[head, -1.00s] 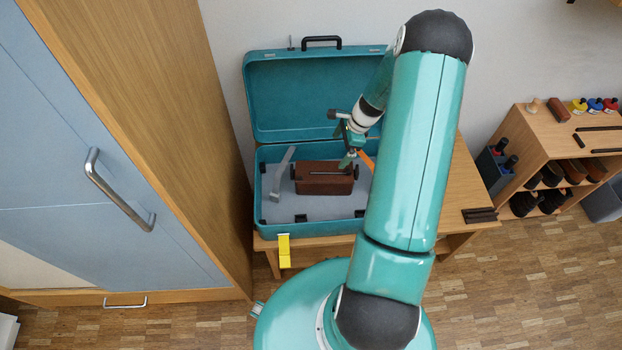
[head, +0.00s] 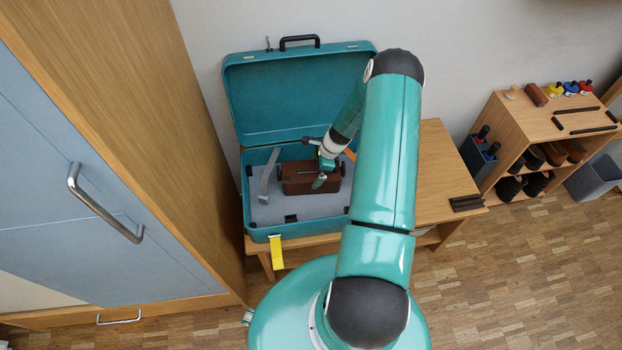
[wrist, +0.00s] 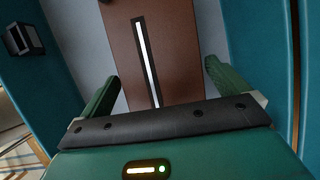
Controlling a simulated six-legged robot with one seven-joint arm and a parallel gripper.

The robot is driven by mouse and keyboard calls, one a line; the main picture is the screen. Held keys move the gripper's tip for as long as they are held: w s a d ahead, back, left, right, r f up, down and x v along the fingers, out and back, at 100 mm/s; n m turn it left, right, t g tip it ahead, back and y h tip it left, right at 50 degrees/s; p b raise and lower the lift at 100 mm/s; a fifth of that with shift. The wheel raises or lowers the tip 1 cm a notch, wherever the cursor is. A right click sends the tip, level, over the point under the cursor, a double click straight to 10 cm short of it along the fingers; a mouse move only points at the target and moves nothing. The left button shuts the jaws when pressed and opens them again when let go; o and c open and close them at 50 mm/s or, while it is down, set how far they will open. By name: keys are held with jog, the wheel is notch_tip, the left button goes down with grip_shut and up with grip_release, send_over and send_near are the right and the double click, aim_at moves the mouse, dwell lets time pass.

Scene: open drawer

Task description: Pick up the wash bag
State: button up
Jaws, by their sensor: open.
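The wash bag is a brown box-shaped bag (head: 296,184) with a pale zip strip along its top. It lies in the open teal suitcase (head: 262,228) on the grey lining. My gripper (head: 321,180) is at the bag's right half in the head view and partly covers it. In the wrist view the bag (wrist: 178,45) fills the middle. My open gripper (wrist: 160,76) has one green finger on each side of the bag in the picture. I cannot tell whether the fingers touch it.
A grey strap-like piece (head: 268,182) lies left of the bag. Something orange (head: 349,154) shows behind my arm. A yellow tag (head: 276,250) hangs at the suitcase's front. The raised lid (head: 290,95) stands behind, and a tall cabinet (head: 150,130) is close on the left.

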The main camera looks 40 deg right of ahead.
jog(key=x, duration=0.3)
jog(key=shift+w+a+f, duration=0.15)
jog(key=shift+f, duration=0.05)
jog(key=shift+r, duration=0.1)
jog(key=c, duration=1)
jog(key=shift+c, duration=0.2)
